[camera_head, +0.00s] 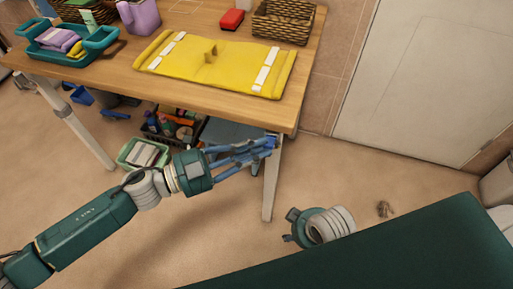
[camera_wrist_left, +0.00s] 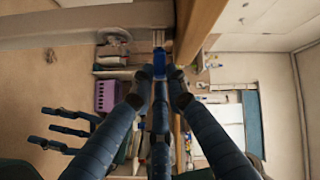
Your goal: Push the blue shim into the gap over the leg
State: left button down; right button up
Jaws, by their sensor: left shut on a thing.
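The small blue shim (camera_head: 271,142) is at the fingertips of my left gripper (camera_head: 267,145), by the top of the pale table leg (camera_head: 271,182). In the left wrist view the shim (camera_wrist_left: 159,66) stands between the fingertips, just below the pale leg (camera_wrist_left: 75,27) and beside the wooden table edge (camera_wrist_left: 197,28). The left gripper is shut on it. I cannot tell whether the shim touches the gap, which is too small to make out. Several dark blue fingers, seemingly my right gripper (camera_wrist_left: 65,130), show spread apart at the left of the wrist view.
On the wooden table (camera_head: 215,25) lie a yellow mat (camera_head: 220,65), a teal tray (camera_head: 60,50), a wicker basket (camera_head: 283,22) and a red box (camera_head: 232,19). A dark crate (camera_head: 178,125) and a green bin (camera_head: 143,155) stand underneath. Floor right of the leg is mostly clear.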

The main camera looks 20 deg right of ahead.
pick_arm(q)
jog(key=shift+w, duration=0.1)
pick_arm(e)
jog(key=shift+s+d+f, duration=0.1)
jog(key=shift+d+f, duration=0.1)
jog(key=shift+f, duration=0.05)
pick_arm(q)
jog(key=c, duration=1.6)
grip_release()
jog(key=shift+c, duration=0.2)
pick_arm(e)
jog(key=shift+a+f, duration=0.1)
jog(key=shift+a, duration=0.05)
pick_arm(q)
jog(key=s+a, duration=0.1)
jog(key=a, duration=1.1)
jog(key=shift+s, duration=0.2)
